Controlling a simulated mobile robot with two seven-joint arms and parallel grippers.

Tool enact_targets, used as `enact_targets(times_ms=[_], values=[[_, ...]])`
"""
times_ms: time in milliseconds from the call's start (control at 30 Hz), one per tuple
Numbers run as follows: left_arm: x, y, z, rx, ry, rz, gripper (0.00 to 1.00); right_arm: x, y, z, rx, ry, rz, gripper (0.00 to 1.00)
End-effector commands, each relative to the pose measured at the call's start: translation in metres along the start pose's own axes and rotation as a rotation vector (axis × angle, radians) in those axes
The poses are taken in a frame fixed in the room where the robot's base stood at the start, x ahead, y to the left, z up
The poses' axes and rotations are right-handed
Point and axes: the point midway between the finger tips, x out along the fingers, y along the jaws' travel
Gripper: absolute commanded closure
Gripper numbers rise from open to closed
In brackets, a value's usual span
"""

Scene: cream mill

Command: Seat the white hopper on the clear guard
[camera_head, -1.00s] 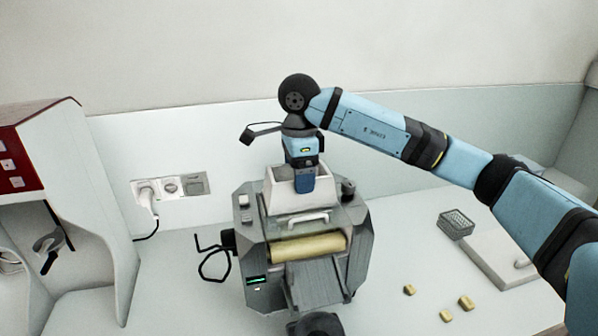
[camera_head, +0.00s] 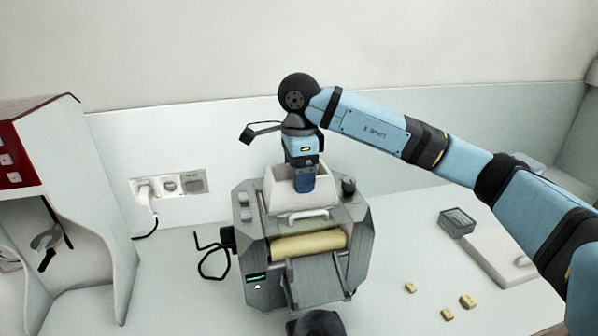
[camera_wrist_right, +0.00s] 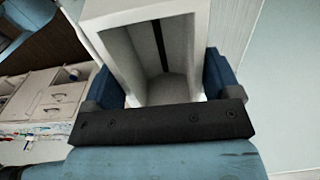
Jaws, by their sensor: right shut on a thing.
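The white hopper (camera_head: 281,193) is an open-topped box over the top of the grey mill (camera_head: 359,243), upright in the head view. My right gripper (camera_head: 304,184) comes down from above and is shut on the hopper's wall. In the right wrist view the hopper (camera_wrist_right: 130,28) lies between the blue fingers of my right gripper (camera_wrist_right: 165,85), and its open inside faces the camera. The clear guard is hard to make out under the hopper. I cannot tell whether the hopper's base rests on it. My left gripper is not in view.
A cream roller (camera_head: 308,245) lies at the mill's front, below a white handle (camera_head: 308,215). Several yellowish blocks (camera_head: 447,314), a dark wire basket (camera_head: 457,222) and a white board (camera_head: 492,258) are at right. A red-and-white machine (camera_head: 85,205) stands at left.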

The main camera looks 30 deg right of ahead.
Motion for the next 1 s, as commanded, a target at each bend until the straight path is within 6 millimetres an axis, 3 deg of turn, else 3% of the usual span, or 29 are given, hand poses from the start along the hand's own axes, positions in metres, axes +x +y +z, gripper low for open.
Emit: enact_targets(times_ms=[867, 900, 933, 1000], values=[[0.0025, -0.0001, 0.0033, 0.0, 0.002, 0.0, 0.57, 0.0038, -0.0001, -0.0001, 0.0, 0.0, -0.001, 0.45], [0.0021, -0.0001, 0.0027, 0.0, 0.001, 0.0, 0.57, 0.0031, -0.0001, -0.0001, 0.0, 0.0, -0.001, 0.08], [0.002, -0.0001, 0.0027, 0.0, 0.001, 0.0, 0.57, 0.0031, -0.0001, -0.0001, 0.0, 0.0, 0.0, 0.01], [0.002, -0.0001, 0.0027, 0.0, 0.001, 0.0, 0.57, 0.0031, -0.0001, -0.0001, 0.0, 0.0, 0.0, 0.0]])
